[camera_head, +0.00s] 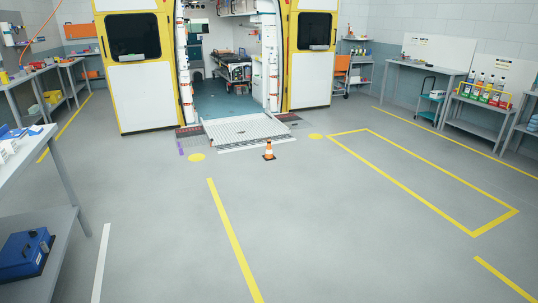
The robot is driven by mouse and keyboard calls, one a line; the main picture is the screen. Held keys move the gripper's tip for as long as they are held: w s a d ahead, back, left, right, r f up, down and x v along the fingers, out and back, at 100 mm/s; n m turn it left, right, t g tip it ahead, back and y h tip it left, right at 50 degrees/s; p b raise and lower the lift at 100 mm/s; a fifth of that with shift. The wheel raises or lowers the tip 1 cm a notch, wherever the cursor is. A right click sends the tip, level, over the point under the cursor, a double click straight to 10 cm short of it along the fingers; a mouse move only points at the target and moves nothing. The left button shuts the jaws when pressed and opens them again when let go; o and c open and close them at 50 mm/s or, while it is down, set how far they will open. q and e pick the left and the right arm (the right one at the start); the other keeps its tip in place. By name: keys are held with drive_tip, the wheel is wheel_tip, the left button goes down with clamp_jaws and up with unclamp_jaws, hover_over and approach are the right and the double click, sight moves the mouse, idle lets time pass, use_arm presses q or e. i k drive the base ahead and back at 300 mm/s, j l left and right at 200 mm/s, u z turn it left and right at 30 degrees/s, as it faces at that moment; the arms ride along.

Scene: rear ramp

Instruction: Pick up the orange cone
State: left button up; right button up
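The orange cone (269,151) stands upright on the grey floor, near the middle of the head view. It is small, orange with a pale band and a dark base. It stands just in front of the near edge of the metal ramp (245,131), beside a white floor line. Neither of my grippers shows in the view. Nothing hides the cone.
An ambulance with open yellow-edged rear doors (138,60) stands behind the ramp. Workbenches line both sides, with a blue case (24,254) on a low shelf at the near left. The floor between me and the cone is clear, marked with yellow lines.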

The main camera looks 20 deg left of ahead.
sight(268, 156)
drive_tip(key=i+j+u, duration=0.25)
drive_tip(key=i, duration=0.15)
drive_tip(key=i+u, duration=0.25)
drive_tip(key=i, duration=0.15)
drive_tip(key=i+u, duration=0.25)
drive_tip(key=i, duration=4.05)
